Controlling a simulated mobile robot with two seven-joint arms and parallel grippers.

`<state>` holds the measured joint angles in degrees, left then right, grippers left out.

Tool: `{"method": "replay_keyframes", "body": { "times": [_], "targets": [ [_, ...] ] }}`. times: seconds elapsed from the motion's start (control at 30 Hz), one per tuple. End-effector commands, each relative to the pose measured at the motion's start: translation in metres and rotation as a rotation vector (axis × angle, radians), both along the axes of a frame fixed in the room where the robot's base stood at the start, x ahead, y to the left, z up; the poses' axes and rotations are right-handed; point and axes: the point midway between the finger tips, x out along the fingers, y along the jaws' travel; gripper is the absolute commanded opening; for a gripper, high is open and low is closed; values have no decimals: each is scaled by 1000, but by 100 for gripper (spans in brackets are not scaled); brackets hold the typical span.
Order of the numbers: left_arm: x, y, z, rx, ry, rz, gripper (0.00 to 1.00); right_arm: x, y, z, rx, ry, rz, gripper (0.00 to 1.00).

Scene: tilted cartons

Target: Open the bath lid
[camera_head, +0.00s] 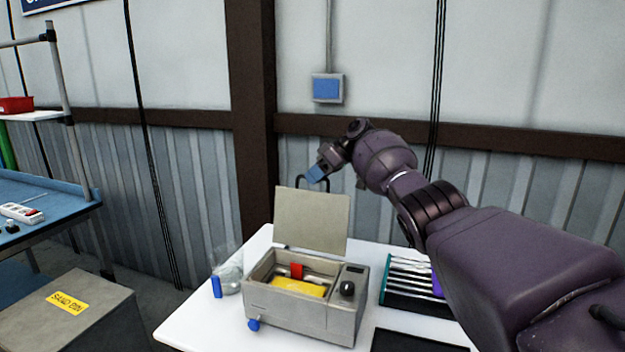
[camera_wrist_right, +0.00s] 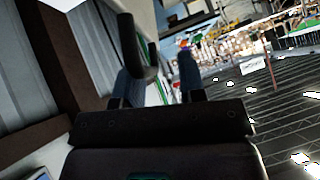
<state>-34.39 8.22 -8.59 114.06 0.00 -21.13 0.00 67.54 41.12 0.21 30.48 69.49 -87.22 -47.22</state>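The bath is a grey box (camera_head: 262,301) on the white table, with a red item and a yellow item inside its open top. Its beige lid (camera_head: 312,220) stands upright at the back edge, hinged open. A black looped handle (camera_head: 299,180) shows behind the lid's top edge. My right gripper (camera_head: 317,173) is just above the lid's top, beside the handle. In the right wrist view its two blue fingers (camera_wrist_right: 160,84) are apart, with the dark handle (camera_wrist_right: 128,45) close to the left finger. I cannot tell whether they touch. My left gripper is out of view.
A clear flask (camera_head: 231,275) stands left of the bath on the white table (camera_head: 190,322). A rack of pale sticks (camera_head: 412,290) and a dark flat pad (camera_head: 415,342) lie to the right. A grey sand bin (camera_head: 95,315) stands at lower left.

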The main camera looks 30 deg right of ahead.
Motion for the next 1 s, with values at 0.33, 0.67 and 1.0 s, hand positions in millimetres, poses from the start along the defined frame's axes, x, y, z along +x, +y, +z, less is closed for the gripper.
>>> {"method": "replay_keyframes", "body": {
  "times": [0.33,0.67,1.0],
  "targets": [
    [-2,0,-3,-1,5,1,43,-26,-38,43,-1,-2,-4,37],
    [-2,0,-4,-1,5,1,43,-39,-54,62,0,0,-1,37],
    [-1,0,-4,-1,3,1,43,-39,-55,63,0,0,-1,37]
  ]
}}
